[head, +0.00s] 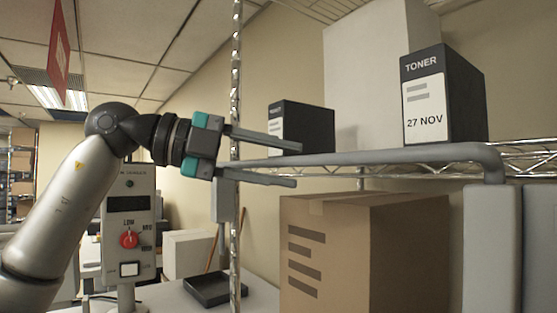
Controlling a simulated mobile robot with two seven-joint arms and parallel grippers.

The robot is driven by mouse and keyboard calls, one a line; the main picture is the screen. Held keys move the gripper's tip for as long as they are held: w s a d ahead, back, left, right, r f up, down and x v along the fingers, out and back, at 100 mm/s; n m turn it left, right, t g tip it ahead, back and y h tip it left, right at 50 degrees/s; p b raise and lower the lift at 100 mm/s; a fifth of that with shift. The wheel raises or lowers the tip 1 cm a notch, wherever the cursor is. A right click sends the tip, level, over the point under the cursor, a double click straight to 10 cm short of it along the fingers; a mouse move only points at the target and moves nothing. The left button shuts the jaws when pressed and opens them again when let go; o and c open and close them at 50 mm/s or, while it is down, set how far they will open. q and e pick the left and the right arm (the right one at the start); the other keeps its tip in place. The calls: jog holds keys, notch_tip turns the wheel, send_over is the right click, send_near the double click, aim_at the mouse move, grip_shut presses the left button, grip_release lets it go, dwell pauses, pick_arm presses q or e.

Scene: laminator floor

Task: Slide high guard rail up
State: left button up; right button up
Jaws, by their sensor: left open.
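The guard rail (400,156) is a grey tube that runs level across the middle of the head view. At its right end it bends down toward a pale grey panel (491,245). My left gripper (297,166) is open near the rail's left end, its fingers pointing right. One finger appears above the rail and the other below it, so the rail passes between them in the picture. I cannot tell whether they touch it. The rail's left end is partly hidden by the gripper. My right gripper is not in view.
A wire shelf behind the rail holds two black toner boxes (424,110) (303,131) and a white box (366,70). A chrome post (236,60) stands near my left gripper. A cardboard box (330,255) sits below. A control box (129,215) with a red knob stands left.

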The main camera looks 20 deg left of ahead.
pick_arm(q)
jog(key=shift+c, duration=0.2)
grip_shut()
dwell(1.3)
